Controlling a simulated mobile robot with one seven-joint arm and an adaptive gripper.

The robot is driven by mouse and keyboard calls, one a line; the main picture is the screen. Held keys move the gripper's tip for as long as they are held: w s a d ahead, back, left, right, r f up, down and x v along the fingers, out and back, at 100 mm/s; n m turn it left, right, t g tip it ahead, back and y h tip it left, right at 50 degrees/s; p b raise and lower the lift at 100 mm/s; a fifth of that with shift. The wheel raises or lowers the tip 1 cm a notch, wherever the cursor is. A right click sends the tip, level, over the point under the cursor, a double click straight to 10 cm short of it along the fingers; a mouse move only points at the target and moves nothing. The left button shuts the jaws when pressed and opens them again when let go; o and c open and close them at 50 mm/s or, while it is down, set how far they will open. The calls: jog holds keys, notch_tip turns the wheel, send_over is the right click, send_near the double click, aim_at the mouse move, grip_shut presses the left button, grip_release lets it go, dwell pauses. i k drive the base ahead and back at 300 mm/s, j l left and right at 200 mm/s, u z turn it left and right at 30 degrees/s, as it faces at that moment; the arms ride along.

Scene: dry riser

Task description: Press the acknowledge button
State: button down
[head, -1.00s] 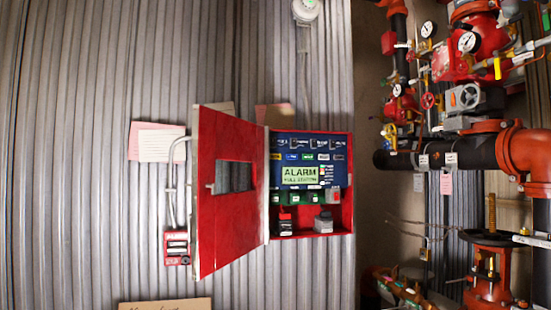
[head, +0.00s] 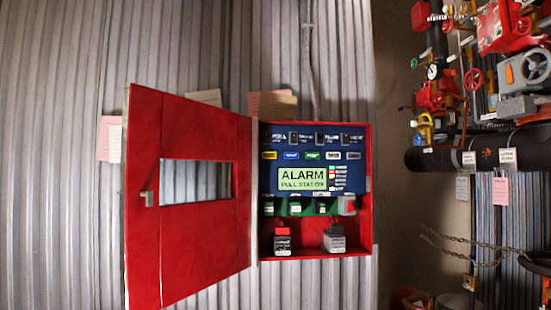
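A red alarm panel box (head: 368,190) is fixed to the corrugated wall, with its red windowed door (head: 200,240) swung open to the left. Inside is a blue control face with a lit green display (head: 303,179) reading ALARM PULL STATION. Several small coloured labels or buttons (head: 312,155) run in a row above the display. A green strip below it carries several small dark-green switches (head: 296,207) and a grey and red block (head: 347,205) at its right end. The labels are too small to tell which is the acknowledge button. My gripper is not in view.
Two small devices, one black and red (head: 283,242) and one grey (head: 334,240), sit in the bottom of the box. Red valves and a black pipe (head: 450,156) stand at the right. The open door sticks out from the wall left of the box.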

aim_at(265, 155)
jog(key=i+l+u, duration=0.1)
jog(key=i+l, duration=0.45)
jog(key=l, duration=0.25)
jog(key=i+l+u, duration=0.15)
jog(key=l, duration=0.25)
jog(key=i+l+u, duration=0.1)
jog(key=i+l, duration=0.25)
jog(key=l, duration=0.1)
